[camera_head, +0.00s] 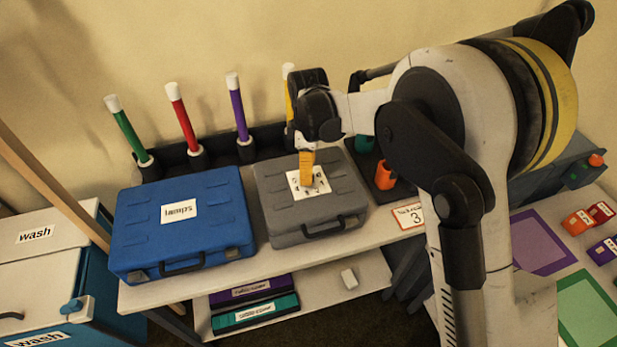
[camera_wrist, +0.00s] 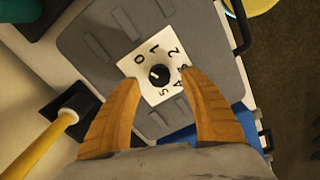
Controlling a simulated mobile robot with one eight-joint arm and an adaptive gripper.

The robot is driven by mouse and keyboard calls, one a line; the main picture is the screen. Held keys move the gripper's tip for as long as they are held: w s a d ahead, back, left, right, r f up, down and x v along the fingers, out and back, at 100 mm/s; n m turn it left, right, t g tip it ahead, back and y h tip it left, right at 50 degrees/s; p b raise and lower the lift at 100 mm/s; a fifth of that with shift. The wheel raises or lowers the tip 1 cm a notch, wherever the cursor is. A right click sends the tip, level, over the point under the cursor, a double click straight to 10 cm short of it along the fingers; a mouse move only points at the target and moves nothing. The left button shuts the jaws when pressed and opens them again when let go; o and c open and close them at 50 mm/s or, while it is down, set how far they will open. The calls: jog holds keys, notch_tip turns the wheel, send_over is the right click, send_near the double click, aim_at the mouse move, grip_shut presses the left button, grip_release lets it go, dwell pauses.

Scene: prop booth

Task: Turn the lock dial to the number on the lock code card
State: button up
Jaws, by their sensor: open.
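The grey case (camera_head: 345,200) lies on the table with a white dial plate on its lid. In the wrist view the plate (camera_wrist: 146,88) carries numbers from 0 to 5 around a black dial (camera_wrist: 159,75). A small pale mark shows on the dial, but I cannot tell which number it points to. The lock code card (camera_head: 411,216), white with a red border, lies right of the case and reads 3. My gripper (camera_head: 307,178) is over the plate. In the wrist view its orange fingers (camera_wrist: 160,78) are apart on either side of the dial; contact is unclear.
A blue case (camera_head: 225,225) labelled "lamps" lies left of the grey case. Upright coloured sticks (camera_head: 183,118) stand behind both. An orange object (camera_head: 385,176) stands close right of the grey case.

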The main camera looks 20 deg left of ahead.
jog(key=shift+f, duration=1.4)
grip_shut()
